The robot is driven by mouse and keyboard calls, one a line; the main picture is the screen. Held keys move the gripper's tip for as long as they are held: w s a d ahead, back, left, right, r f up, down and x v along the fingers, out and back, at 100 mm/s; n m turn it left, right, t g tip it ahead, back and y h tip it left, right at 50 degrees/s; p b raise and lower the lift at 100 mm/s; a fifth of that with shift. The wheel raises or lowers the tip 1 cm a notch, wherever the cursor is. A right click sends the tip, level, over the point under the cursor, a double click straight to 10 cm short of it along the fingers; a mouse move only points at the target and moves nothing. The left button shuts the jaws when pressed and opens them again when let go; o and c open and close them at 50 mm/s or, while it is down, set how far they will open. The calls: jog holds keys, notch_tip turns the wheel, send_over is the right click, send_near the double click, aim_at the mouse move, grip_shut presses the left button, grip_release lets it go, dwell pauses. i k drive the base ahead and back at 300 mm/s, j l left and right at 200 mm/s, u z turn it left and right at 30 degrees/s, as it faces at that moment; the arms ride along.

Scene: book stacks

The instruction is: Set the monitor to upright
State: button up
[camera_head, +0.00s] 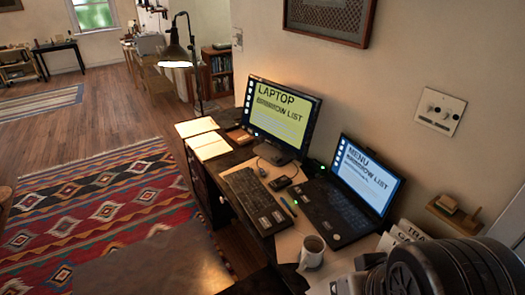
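The monitor (281,115) stands on its dark base (274,153) on the desk, near the wall. Its lit screen shows a yellow-green page headed "LAPTOP". I cannot tell for sure from this angle how far its screen tilts. An open laptop (365,176) with a blue page headed "MENU" sits to the right of the monitor. My gripper is not in view. A dark ribbed part at the lower right looks like my arm and hides the desk's near right end.
A keyboard (256,199), a mouse (262,170) and a mug (311,251) crowd the desk in front of the screens. A patterned rug (100,215) covers open floor at left.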

aim_at(284, 117)
jog(key=j, duration=1.15)
jog(key=i+j+z, duration=0.1)
jog(key=j, duration=1.1)
jog(key=i+j, duration=0.2)
jog(key=i, duration=0.3)
jog(key=i+j+z, duration=0.1)
jog(key=i, duration=0.4)
jog(key=i+j, duration=0.25)
jog(key=i, duration=0.25)
jog(key=i+j, duration=0.25)
jog(key=i, duration=0.25)
jog(key=i+l+z, duration=0.1)
jog(key=i+l, duration=0.4)
jog(key=i, duration=0.15)
